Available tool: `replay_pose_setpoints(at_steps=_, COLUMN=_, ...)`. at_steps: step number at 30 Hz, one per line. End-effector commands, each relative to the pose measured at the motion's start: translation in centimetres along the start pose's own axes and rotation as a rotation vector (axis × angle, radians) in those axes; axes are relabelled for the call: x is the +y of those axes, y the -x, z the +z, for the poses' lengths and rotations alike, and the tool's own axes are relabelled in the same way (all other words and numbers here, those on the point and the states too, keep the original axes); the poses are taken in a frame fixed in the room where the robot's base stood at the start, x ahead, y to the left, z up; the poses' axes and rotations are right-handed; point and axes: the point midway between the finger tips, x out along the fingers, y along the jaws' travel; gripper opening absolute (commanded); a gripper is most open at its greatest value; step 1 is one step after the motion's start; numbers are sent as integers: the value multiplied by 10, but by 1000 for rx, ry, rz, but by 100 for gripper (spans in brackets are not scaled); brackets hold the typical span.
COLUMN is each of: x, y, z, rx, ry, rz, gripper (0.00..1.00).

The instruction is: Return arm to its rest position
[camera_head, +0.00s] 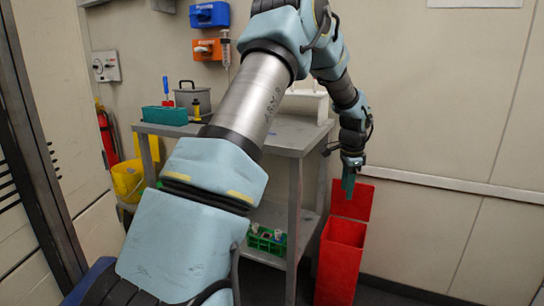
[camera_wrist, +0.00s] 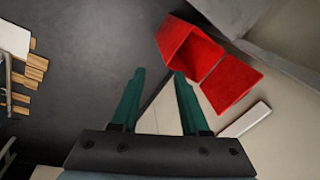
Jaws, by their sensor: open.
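My arm reaches up and across the middle of the head view and bends down at the right. My gripper (camera_head: 348,188) hangs at its end, pointing down, over the open red bin (camera_head: 341,262). In the wrist view my gripper (camera_wrist: 158,82) shows two green fingers spread apart with nothing between them. The red bin (camera_wrist: 188,48) lies beyond the fingertips in that view, its lid (camera_wrist: 231,82) folded open. The gripper looks apart from the bin.
A grey metal table (camera_head: 290,138) stands behind my arm, with a teal tray (camera_head: 165,116) and a grey pot (camera_head: 192,97) on top. A green rack (camera_head: 266,240) sits on its lower shelf. A yellow bucket (camera_head: 128,181) stands at the left. The wall at right is clear.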

Motion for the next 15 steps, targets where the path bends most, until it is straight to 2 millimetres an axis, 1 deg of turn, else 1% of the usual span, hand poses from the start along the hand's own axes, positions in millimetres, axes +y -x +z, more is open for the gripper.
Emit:
replay_pose_setpoints(at_steps=1, x=3, y=10, z=25, rx=-7, ry=76, rz=-2, gripper=45)
replay_pose_setpoints(at_steps=2, x=7, y=15, z=39, rx=-10, ry=128, rz=0, gripper=45)
replay_pose_setpoints(at_steps=3, x=12, y=22, z=61, rx=-15, ry=208, rz=0, gripper=45)
replay_pose_setpoints(at_steps=5, x=24, y=33, z=97, rx=-22, ry=343, rz=0, gripper=45)
replay_pose_setpoints(at_steps=6, x=35, y=40, z=121, rx=-26, ry=438, rz=1, gripper=45)
replay_pose_setpoints(at_steps=8, x=53, y=50, z=154, rx=-32, ry=577, rz=1, gripper=45)
replay_pose_setpoints(at_steps=9, x=65, y=55, z=174, rx=-35, ry=665, rz=0, gripper=45)
replay_pose_setpoints(at_steps=12, x=96, y=65, z=216, rx=-40, ry=862, rz=0, gripper=45)
replay_pose_setpoints(at_steps=14, x=113, y=70, z=235, rx=-42, ry=964, rz=-1, gripper=45)
replay_pose_setpoints(at_steps=15, x=125, y=72, z=246, rx=-43, ry=1026, rz=-1, gripper=45)
